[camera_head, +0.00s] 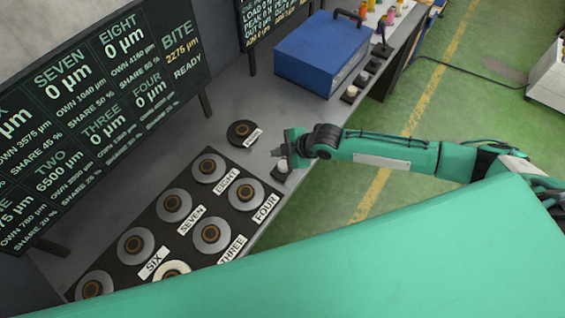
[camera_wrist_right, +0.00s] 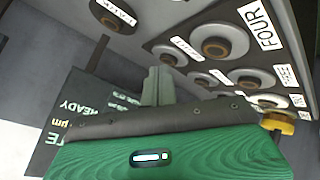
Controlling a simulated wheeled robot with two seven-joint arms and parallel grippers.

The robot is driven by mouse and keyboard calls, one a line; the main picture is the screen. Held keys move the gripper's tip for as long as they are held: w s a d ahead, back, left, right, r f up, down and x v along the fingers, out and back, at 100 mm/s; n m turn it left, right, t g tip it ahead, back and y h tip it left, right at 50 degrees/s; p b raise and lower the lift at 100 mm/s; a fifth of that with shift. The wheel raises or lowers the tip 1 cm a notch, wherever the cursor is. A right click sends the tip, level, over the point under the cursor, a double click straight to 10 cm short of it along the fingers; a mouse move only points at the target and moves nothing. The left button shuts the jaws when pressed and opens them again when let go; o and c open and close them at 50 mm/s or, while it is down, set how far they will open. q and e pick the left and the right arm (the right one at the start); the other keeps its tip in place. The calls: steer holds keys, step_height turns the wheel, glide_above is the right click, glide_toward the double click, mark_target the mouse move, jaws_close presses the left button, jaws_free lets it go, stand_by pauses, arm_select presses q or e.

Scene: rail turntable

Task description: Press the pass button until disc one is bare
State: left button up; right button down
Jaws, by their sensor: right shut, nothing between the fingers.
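My right gripper (camera_head: 286,160) is shut and empty, at the table's front edge beside the disc plate; its fingers also show in the wrist view (camera_wrist_right: 158,86). A small pale round button (camera_head: 282,166) is right at the fingertips; I cannot tell whether they touch, and no label on it is readable. Grey discs with brown centres sit on a dark plate, including disc four (camera_head: 238,200) and disc eight (camera_head: 202,178). Disc two (camera_head: 172,268) looks cream and is partly covered. Disc one is hidden behind my green body. The screen (camera_head: 100,125) reads 6500 µm for TWO, BITE 2275 µm, READY. My left gripper is not in view.
A black round knob (camera_head: 241,130) with a small label is behind the gripper. A blue box (camera_head: 320,52) stands farther back, with several small pale buttons (camera_head: 350,92) along the edge beside it. A second screen (camera_head: 268,14) stands behind. Green floor is free right of the table.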

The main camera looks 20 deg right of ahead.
steer(key=shift+w+d+r+n, duration=0.15)
steer(key=shift+w+d+r, duration=0.15)
steer(key=shift+d, duration=0.25)
steer(key=shift+w+d+r+n, duration=0.15)
steer(key=shift+d+r+n, duration=0.1)
steer(key=shift+d, duration=0.3)
steer(key=shift+w+d+r+n, duration=0.1)
steer(key=shift+w+d+r, duration=0.2)
steer(key=shift+d, duration=0.25)
steer(key=b, duration=0.6)
glide_toward(280, 162)
steer(key=x, duration=0.3)
steer(key=r+x, duration=0.1)
steer(key=x, duration=0.1)
steer(key=shift+w+a+f, duration=0.15)
steer(key=shift+w+a, duration=0.15)
steer(key=shift+a, duration=0.15)
steer(key=shift+f+b, duration=0.4)
steer(key=shift+b, duration=0.1)
steer(key=shift+f+b, duration=0.5)
steer(key=shift+f, duration=0.1)
stand_by(0.6)
steer(key=shift+r, duration=0.15)
steer(key=shift+r+p, duration=0.8)
steer(key=shift+r, duration=0.1)
